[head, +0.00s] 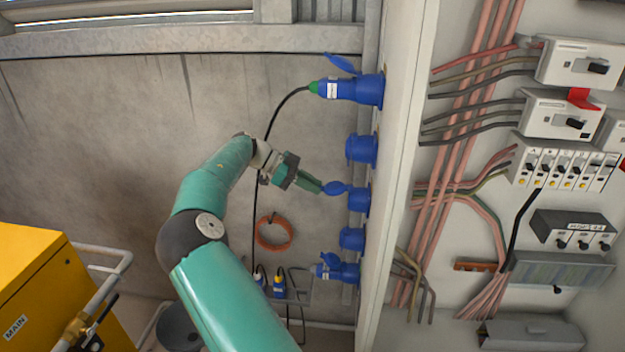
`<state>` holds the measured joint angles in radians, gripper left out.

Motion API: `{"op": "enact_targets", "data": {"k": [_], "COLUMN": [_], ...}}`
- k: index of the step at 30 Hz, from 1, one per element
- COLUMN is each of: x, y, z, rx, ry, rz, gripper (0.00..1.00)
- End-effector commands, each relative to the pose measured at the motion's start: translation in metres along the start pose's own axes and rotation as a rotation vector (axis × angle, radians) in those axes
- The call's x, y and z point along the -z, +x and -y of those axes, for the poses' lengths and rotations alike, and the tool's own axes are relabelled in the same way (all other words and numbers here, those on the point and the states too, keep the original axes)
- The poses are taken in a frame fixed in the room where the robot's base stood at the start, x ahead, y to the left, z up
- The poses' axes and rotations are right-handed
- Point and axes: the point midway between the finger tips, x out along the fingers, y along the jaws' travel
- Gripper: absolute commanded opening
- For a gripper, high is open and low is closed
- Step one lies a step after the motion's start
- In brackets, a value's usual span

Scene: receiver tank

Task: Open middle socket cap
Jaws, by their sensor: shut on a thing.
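A column of several blue sockets runs down the side of the panel. The middle socket (357,199) sits between a closed-looking socket (361,150) above and another (351,239) below. The middle socket's blue cap (336,188) sticks out to the left from the socket's upper side and looks at least partly swung open. My gripper (318,187) reaches in from the left, with its green fingers shut on the outer edge of this cap. The socket's opening cannot be made out clearly.
The top socket (369,89) holds a plug (328,89) with a black cable, its cap raised. The bottom socket (345,273) also has a raised cap. An open electrical cabinet (510,220) stands right; a yellow box (45,290) lower left. An orange cable coil (273,246) hangs behind.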

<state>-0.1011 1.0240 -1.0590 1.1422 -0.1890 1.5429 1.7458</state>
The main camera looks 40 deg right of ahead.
Motion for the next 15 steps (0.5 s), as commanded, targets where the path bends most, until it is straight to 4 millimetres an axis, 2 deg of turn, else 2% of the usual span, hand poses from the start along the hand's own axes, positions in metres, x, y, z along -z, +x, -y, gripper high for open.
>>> {"op": "enact_targets", "data": {"k": [15], "x": [-0.0044], "y": [0.0015], "z": [0.0001], "rx": [0.002], "ry": [-0.001], "rz": [-0.046], "gripper": [0.0]}}
